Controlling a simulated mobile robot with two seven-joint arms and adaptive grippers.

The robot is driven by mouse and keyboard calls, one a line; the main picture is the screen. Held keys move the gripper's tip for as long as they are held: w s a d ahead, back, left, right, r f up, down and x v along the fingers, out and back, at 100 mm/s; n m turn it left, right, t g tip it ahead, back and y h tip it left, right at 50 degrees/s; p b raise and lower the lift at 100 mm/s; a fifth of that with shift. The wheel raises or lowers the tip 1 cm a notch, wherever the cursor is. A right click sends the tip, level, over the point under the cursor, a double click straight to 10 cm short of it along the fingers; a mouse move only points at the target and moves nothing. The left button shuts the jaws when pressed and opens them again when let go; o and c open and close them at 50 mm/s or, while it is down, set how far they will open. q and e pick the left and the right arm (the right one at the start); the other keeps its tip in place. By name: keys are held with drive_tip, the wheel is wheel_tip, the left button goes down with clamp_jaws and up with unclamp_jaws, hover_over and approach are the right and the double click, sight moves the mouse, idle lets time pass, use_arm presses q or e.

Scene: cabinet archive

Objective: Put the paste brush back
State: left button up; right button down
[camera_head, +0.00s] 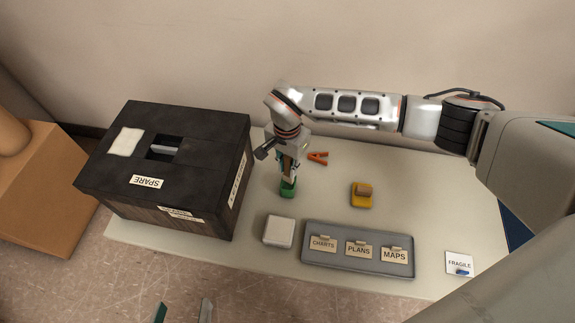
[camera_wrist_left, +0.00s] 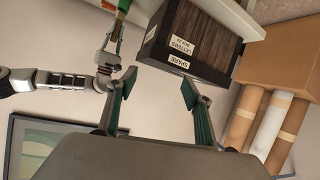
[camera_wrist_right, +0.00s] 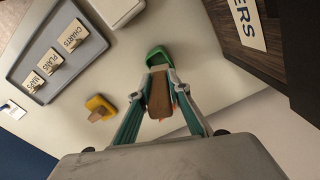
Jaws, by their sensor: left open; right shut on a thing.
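My right gripper (camera_head: 287,165) is shut on a brown piece, which looks like the handle of the paste brush; it shows between the fingers in the right wrist view (camera_wrist_right: 160,96).
A dark box (camera_head: 200,128) labelled SPARE stands left of the cup. A white block (camera_head: 279,231), a grey tray (camera_head: 312,262) with labelled cards, a yellow item (camera_head: 361,200), an orange item (camera_head: 318,158) and a FRAGILE card (camera_head: 459,261) lie around. A cardboard box (camera_head: 50,200) is far left.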

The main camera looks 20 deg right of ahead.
use_arm(q)
drive_tip(key=shift+s+f, duration=0.15)
drive_tip(key=shift+f, duration=0.05)
use_arm(e)
drive_tip(key=shift+f, duration=0.25)
drive_tip(key=c, duration=2)
unclamp_jaws()
drive_tip(key=shift+o, duration=0.5)
use_arm(q)
drive_tip(key=shift+s, duration=0.15)
